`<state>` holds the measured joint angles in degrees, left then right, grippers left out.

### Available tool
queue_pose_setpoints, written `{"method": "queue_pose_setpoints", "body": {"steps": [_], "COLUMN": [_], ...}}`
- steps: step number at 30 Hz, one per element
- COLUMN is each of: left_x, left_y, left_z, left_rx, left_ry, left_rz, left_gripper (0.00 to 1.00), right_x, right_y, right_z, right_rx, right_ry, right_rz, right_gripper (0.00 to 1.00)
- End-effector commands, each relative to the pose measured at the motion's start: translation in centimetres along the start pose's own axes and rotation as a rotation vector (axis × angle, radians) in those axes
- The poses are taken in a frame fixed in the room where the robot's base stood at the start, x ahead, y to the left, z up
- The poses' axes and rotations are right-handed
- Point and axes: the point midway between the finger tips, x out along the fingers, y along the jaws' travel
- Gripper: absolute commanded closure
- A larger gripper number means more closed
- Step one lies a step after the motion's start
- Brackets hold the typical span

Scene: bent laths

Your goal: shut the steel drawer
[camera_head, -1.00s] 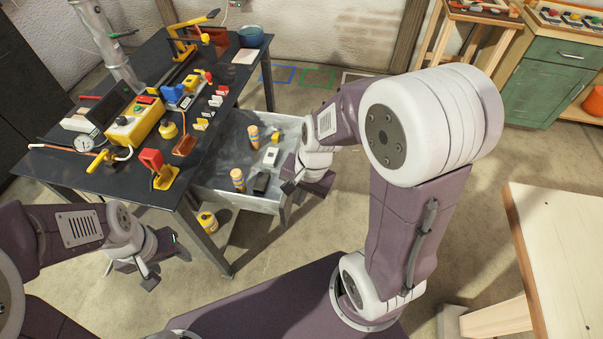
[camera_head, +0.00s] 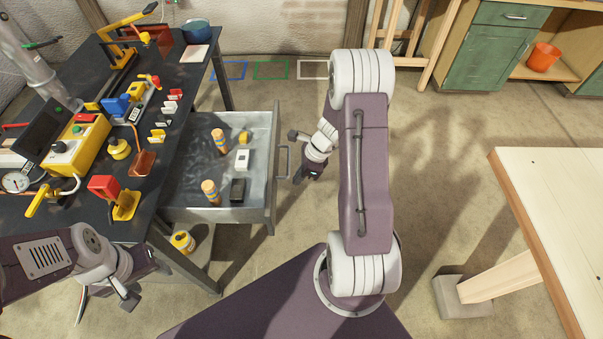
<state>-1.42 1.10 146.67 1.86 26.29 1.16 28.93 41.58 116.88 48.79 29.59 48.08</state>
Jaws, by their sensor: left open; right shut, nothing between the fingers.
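The steel drawer (camera_head: 262,199) is pulled out to the right from under the dark table. Its front panel and bar handle (camera_head: 284,162) face right. Inside lie two orange-and-blue striped cylinders (camera_head: 218,141), a white block (camera_head: 242,159), a black block (camera_head: 237,189) and a small yellow item (camera_head: 244,137). My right gripper (camera_head: 298,157) is shut and empty, just right of the handle, and appears apart from it. My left gripper (camera_head: 135,285) is open and empty at the lower left, near the table's front edge, well away from the drawer.
The dark table (camera_head: 182,124) carries several devices, including a yellow box (camera_head: 74,143) and a red-and-yellow switch (camera_head: 113,197). A yellow can (camera_head: 182,241) stands below it. A pale wooden table (camera_head: 545,200) is at the right. Open floor lies between.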

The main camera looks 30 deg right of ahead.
Motion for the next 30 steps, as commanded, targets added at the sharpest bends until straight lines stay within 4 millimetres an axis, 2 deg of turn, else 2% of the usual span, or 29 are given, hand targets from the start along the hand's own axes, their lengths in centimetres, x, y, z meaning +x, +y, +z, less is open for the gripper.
{"method": "queue_pose_setpoints", "body": {"steps": [1,5,7,12,30], "left_x": [0.8,1.5,1.0,0.9,0.7], "left_y": [0.0,0.0,0.0,0.0,0.0], "left_z": [0.1,0.2,0.1,0.1,0.1], "left_rx": [0.000,0.000,0.000,0.000,0.000], "left_ry": [0.000,0.000,0.000,0.000,0.000], "left_rz": [0.000,0.000,0.000,0.000,0.000], "left_gripper": [0.43,0.43,0.43,0.43,0.43], "right_x": [1.6,3.9,3.9,4.5,4.8], "right_y": [0.1,0.1,0.0,0.1,0.1], "right_z": [-0.1,0.2,1.6,3.3,4.3], "right_rx": [0.000,-0.004,-0.006,-0.004,-0.003], "right_ry": [0.001,0.001,0.001,0.001,0.001], "right_rz": [0.004,0.003,0.000,0.000,0.000], "right_gripper": [1.00,1.00,1.00,1.00,1.00]}}
